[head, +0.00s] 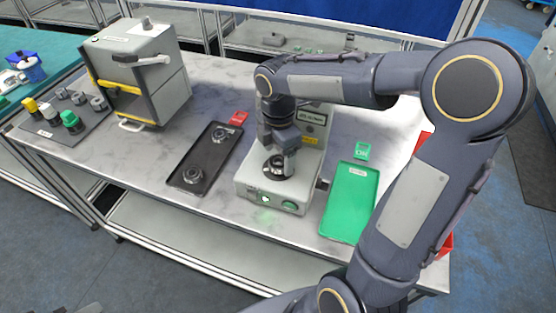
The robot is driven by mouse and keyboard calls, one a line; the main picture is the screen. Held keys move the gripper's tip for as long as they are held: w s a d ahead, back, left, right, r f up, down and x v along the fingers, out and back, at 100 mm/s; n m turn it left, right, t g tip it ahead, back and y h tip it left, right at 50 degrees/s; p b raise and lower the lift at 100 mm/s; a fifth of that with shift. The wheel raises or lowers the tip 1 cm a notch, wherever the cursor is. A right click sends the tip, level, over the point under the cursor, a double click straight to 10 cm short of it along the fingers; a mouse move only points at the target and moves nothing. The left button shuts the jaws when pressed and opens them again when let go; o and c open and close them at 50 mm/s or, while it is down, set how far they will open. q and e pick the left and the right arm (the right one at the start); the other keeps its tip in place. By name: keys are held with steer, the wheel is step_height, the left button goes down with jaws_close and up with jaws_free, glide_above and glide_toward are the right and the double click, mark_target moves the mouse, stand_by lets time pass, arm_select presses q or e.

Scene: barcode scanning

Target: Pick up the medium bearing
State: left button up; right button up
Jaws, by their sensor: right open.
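One bearing (272,174) sits on the white testing machine (255,188), under my right gripper (284,160). The gripper is open, pointing down at this bearing and partly covering it; I cannot tell whether the fingers touch it. Two more bearings, one farther back (220,135) and one nearer (191,174), lie on the black tray (205,158) left of the machine. Which bearing is the medium one is not clear at this size. My left gripper is out of view.
A green tray (350,205) lies right of the machine, with a small green sign (362,151) behind it. A red sign (238,118) stands behind the black tray. A grey box machine (150,70) and a dark mat (45,135) with several parts are at the left.

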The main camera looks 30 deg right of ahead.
steer(key=shift+f, duration=0.65)
steer(key=c, duration=1.2)
steer(key=shift+o, duration=0.2)
steer(key=shift+r, duration=0.1)
